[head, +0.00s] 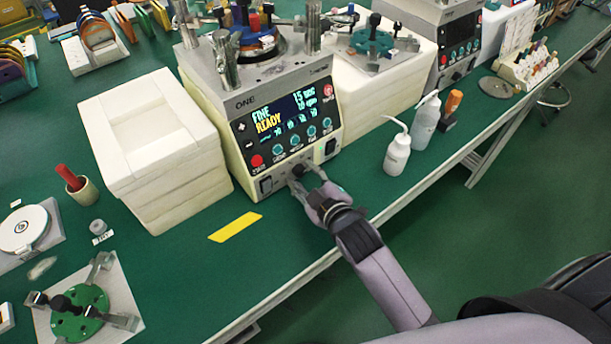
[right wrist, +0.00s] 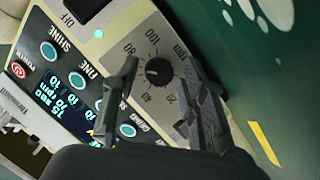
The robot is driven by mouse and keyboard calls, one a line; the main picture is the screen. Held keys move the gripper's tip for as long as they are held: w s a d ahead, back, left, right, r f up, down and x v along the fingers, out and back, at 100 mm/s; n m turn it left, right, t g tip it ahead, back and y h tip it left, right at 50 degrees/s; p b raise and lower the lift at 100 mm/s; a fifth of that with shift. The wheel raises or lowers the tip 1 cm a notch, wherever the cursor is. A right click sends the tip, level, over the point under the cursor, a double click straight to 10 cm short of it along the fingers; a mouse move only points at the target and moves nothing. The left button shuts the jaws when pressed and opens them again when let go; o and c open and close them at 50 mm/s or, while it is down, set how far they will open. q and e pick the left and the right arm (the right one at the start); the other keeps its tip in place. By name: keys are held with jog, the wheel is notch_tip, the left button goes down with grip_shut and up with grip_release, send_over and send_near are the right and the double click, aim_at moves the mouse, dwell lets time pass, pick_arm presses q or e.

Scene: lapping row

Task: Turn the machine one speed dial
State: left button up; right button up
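Machine one (head: 290,80) is the grey unit marked ONE, with a lit screen reading FINE READY. Its speed dial (right wrist: 158,71) is a round black knob on a grey rpm scale, low on the front panel. In the head view the dial (head: 298,170) is small and partly covered by my gripper. My right gripper (head: 306,182) is right in front of the panel. In the right wrist view its two fingers (right wrist: 157,78) stand open on either side of the dial, with gaps visible; I cannot tell whether either touches it. My left gripper is not in view.
A stack of white foam blocks (head: 160,150) stands left of the machine. A yellow strip (head: 235,227) lies on the green bench in front. White bottles (head: 398,153) stand to the right, near the bench edge. A second machine (head: 455,40) is further right.

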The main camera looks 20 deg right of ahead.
jog(key=v, duration=1.2)
dwell(0.6)
